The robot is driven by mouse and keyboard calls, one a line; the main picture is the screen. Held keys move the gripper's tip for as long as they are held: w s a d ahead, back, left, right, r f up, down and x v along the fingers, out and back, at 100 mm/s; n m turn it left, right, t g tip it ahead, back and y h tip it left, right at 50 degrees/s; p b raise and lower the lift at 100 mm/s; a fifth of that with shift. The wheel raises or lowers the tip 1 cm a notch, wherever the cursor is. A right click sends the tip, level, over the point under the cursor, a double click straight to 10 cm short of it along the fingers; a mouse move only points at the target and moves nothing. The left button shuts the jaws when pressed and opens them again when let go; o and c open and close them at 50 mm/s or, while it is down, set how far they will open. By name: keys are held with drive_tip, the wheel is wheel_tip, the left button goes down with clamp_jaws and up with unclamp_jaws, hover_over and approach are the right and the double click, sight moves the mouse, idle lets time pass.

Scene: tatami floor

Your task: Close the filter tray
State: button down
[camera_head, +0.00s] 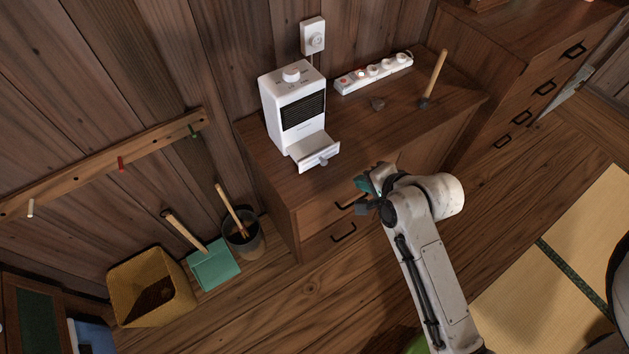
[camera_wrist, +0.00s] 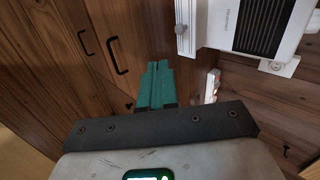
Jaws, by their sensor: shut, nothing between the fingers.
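The filter tray (camera_head: 314,152) is a white drawer at the base of a white heater (camera_head: 293,104) on the wooden cabinet.
A wall outlet (camera_head: 313,36) is behind the heater. A basket (camera_head: 151,287), dustpan (camera_head: 212,264) and bucket (camera_head: 243,238) stand on the floor at left.

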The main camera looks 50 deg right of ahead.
sight(312, 146)
drive_tip(key=x, duration=0.4)
drive_tip(key=w+r+x, duration=0.1)
drive_tip(key=x, duration=0.7)
drive_tip(key=shift+w+r, duration=0.1)
drive_tip(key=shift+r, duration=0.1)
drive_tip(key=shift+w+d+f, duration=0.1)
drive_tip(key=shift+w+d, duration=0.1)
drive_tip(key=shift+w, duration=0.5)
drive_tip(key=w, duration=0.2)
drive_tip(key=w+d, duration=0.1)
drive_tip(key=w, duration=0.2)
drive_tip(key=w+d+b, duration=0.1)
drive_tip(key=w, duration=0.2)
drive_tip(key=shift+d, duration=0.1)
